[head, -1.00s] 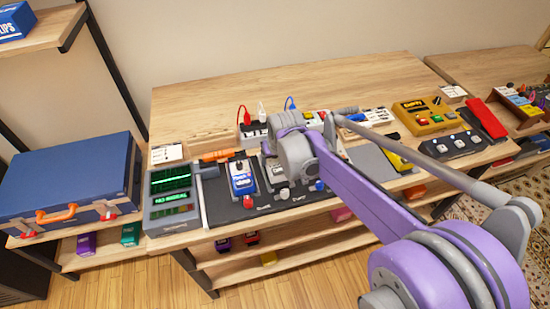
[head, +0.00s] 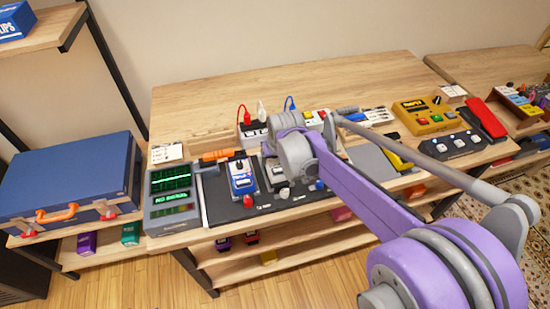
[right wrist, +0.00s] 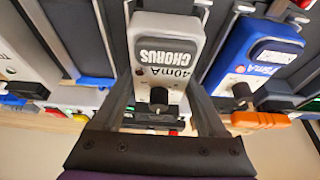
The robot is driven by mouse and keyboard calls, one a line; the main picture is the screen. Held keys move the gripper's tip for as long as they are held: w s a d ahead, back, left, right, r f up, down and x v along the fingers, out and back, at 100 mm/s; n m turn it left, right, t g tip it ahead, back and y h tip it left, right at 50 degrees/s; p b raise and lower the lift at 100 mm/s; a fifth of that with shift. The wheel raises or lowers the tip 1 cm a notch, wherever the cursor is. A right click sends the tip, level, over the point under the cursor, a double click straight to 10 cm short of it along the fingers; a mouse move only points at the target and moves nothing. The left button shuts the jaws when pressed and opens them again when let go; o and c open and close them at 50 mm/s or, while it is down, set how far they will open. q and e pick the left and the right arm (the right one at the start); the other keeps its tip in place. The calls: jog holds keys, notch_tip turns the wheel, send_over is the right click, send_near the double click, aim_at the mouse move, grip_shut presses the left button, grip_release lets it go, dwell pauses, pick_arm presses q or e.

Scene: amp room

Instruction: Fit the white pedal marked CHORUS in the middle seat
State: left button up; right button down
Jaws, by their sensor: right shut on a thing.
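The white CHORUS pedal (right wrist: 165,55), also marked 40mA, lies between the two fingers of my right gripper (right wrist: 160,85) in the right wrist view. The gripper is shut on it. In the head view the pedal is mostly hidden behind my purple right arm, over the dark pedal board (head: 218,208). A blue pedal (head: 241,178) sits on the board just left of it; it also shows at the right of the right wrist view (right wrist: 255,55). I cannot tell whether the white pedal is fully down in the seat. My left gripper is out of view.
A grey meter (head: 170,208) with a green screen stands left of the board, beside a blue case (head: 70,185). An orange-handled tool (head: 218,155) and a power block with plugs (head: 252,133) are behind. A yellow box (head: 422,115) stands right. The tabletop's back is clear.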

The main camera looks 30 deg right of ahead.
jog(key=shift+f+b, duration=0.35)
jog(key=shift+f, duration=0.25)
dwell(0.6)
